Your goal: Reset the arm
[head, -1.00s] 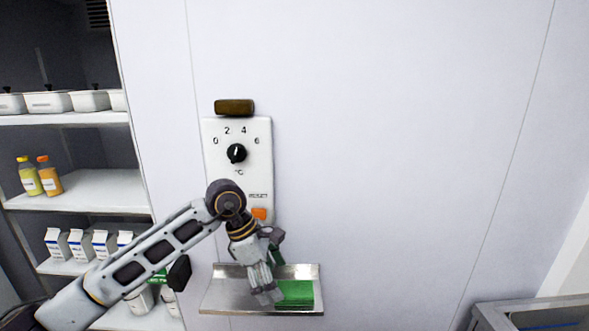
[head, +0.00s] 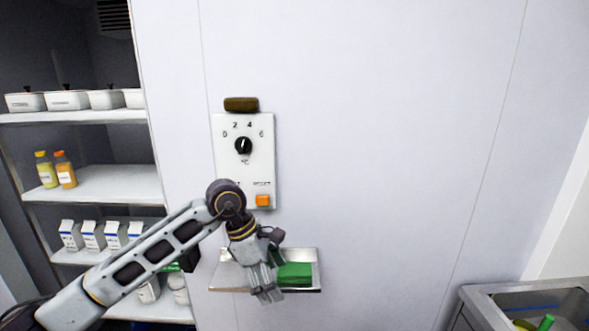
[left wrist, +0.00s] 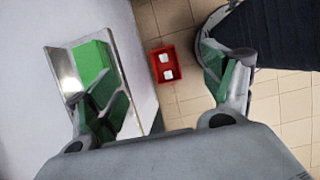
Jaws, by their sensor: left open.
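My left gripper (head: 265,290) hangs pointing down in front of the small metal shelf (head: 228,278) on the wall. In the left wrist view my left gripper (left wrist: 165,95) has its two fingers wide apart with nothing between them. A green block (head: 295,272) lies on the shelf, and it also shows in the left wrist view (left wrist: 90,62), partly behind one finger. Above the shelf is the white control panel (head: 262,165) with a black dial (head: 243,145) and an orange button (head: 262,200). My left arm covers the panel's lower left. My right gripper is not in view.
Open shelving (head: 90,185) with white tubs, bottles and cartons stands at the left. A metal bin (head: 480,297) is at the lower right. A red crate (left wrist: 172,63) with white items sits on the tiled floor. The wall right of the panel is clear.

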